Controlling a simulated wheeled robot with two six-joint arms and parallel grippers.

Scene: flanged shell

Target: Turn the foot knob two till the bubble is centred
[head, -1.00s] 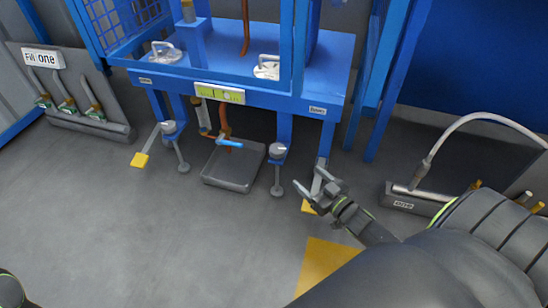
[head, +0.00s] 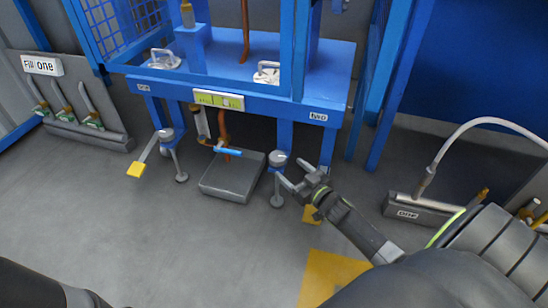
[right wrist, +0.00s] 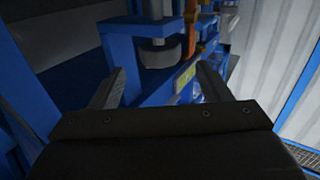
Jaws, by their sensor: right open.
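Foot knob two (head: 279,160) is a grey round knob on a foot stem under the right end of the blue frame, below the label two (head: 318,117). My right gripper (head: 297,174) is open and empty, just right of the knob, with its fingers pointing at it. In the right wrist view, a grey round knob (right wrist: 160,52) shows ahead between the spread fingers (right wrist: 160,82), apart from them. The yellow-green level (head: 219,100) is on the frame's front edge; its bubble is too small to place. My left gripper is out of view.
Another foot knob (head: 166,134) stands under the frame's left end. A grey box (head: 230,180) lies on the floor between the feet, below a blue-handled valve (head: 228,151). A hose unit (head: 420,208) stands right. The front floor is largely clear.

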